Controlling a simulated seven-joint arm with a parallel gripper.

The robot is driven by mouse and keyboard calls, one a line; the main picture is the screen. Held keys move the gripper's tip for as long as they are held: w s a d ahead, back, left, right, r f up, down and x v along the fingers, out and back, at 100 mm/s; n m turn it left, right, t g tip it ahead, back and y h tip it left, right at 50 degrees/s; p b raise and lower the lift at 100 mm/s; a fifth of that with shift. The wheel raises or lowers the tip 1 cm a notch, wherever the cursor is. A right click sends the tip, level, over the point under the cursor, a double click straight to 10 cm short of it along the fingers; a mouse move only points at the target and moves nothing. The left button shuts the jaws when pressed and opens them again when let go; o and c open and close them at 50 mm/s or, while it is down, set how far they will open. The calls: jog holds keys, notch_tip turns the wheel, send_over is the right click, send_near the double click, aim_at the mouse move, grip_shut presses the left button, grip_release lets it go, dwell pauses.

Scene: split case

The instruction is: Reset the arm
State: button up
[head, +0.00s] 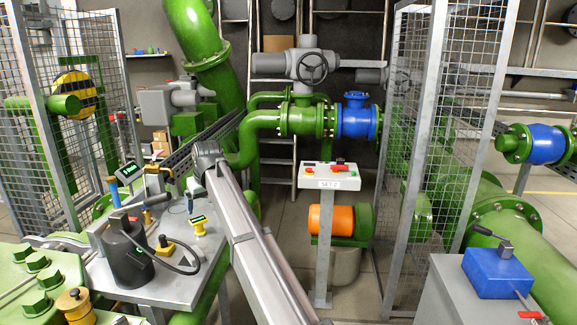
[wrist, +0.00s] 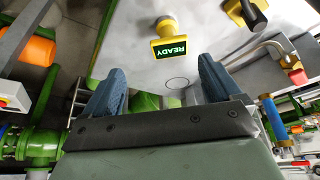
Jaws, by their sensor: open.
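My gripper (wrist: 162,84) is open, its two blue-grey fingers wide apart with nothing between them. In the head view my arm crosses the middle, and my gripper (head: 194,188) is partly hidden beside its bent joint, over the light grey worktable (head: 190,288). A yellow stand with a green-lit display reading READY (wrist: 172,48) is ahead of the fingers, apart from them. It also shows on the worktable in the head view (head: 199,224). A dark round outline (wrist: 178,83) marks the tabletop between the fingers.
A black cylinder (head: 128,255) with a cable and a yellow-and-black knob unit (head: 165,246) stand on the worktable. A panel box (head: 329,175) stands right of my arm. Green pipes (head: 240,140) and mesh fences (head: 420,130) surround the area.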

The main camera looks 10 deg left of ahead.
jog(key=w+d+f+h, duration=0.1)
jog(key=w+d+f, duration=0.3)
jog(key=d+f, duration=0.55)
jog(key=s+d+f+m+g+h, duration=0.1)
jog(key=s+d+f, duration=0.3)
jog(key=d+f, duration=0.55)
jog(key=s+d+f+m+g, duration=0.1)
jog(key=s+d+f+m, duration=0.15)
jog(key=d+f, duration=0.7)
jog(key=s+d+f+m+g+h, duration=0.1)
jog(key=s+d+f, duration=0.35)
jog(key=f, duration=0.95)
jog(key=s+d+f+m+g, duration=0.1)
jog(key=s+d+f+g, duration=0.1)
jog(key=s+d+f, duration=0.75)
jog(key=s+d+f+m+g, duration=0.15)
jog(key=s+d+f, duration=0.25)
jog(key=s+f, duration=0.55)
jog(key=s+d+f+m+g, duration=0.1)
jog(key=s+d, duration=0.2)
jog(key=s, duration=1)
jog(key=s+d+f+m+g, duration=0.1)
jog(key=s+d+g, duration=0.1)
jog(key=s, duration=1.2)
jog(key=shift+d+f, duration=0.3)
jog(key=shift+d, duration=0.4)
jog(key=shift+s+g, duration=0.1)
jog(key=shift+g, duration=0.15)
